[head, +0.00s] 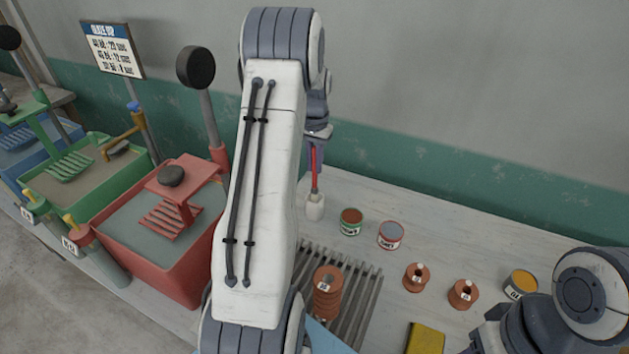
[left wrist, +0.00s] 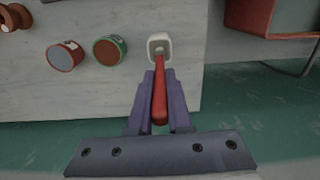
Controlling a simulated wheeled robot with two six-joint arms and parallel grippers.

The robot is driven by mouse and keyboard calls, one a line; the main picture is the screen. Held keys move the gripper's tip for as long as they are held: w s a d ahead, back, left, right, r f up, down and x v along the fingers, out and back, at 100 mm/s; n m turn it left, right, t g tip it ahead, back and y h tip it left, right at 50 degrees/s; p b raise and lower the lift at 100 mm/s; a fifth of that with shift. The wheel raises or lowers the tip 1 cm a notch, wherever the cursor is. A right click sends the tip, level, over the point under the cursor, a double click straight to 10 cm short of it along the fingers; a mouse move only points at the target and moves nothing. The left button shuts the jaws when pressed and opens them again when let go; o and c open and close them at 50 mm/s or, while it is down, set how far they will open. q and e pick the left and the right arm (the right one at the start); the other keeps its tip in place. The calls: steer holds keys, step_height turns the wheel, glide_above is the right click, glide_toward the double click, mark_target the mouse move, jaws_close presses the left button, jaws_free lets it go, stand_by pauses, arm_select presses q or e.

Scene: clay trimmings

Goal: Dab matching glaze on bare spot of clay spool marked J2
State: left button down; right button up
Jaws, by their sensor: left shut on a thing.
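My left gripper (head: 316,140) is shut on the red handle of a brush (head: 314,178). In the left wrist view the handle (left wrist: 160,98) lies between my purple fingers (left wrist: 160,88). The brush's lower end meets a small white holder (head: 315,208); its tip is hidden. A ribbed clay spool (head: 327,295) stands on a slatted rack, its label too small to read. Two smaller clay spools (head: 416,278) (head: 463,294) stand to the right. Glaze tins are a green-rimmed brown one (head: 351,220), a red-rimmed grey-blue one (head: 391,235) and a yellow-orange one (head: 520,283). No bare spot is discernible.
The slatted rack (head: 362,303) lies on the pale table (head: 440,225). A yellow block (head: 425,339) is at the front edge. Red (head: 150,250) and green (head: 65,190) basins with levers stand left. A wall runs behind. My right arm shows at lower right.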

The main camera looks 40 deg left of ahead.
arm_select(q)
steer(key=w+d+r+p, duration=0.3)
steer(key=d+r+p, duration=0.25)
steer(key=d, duration=0.55)
step_height(320, 180, down, 6)
steer(key=b, duration=0.5)
steer(key=shift+s+d+b, duration=0.15)
steer(key=shift+d+b, duration=0.15)
steer(key=shift+b, duration=0.05)
steer(key=shift+f+b, duration=0.3)
steer(key=shift+f, duration=0.2)
stand_by(1.4)
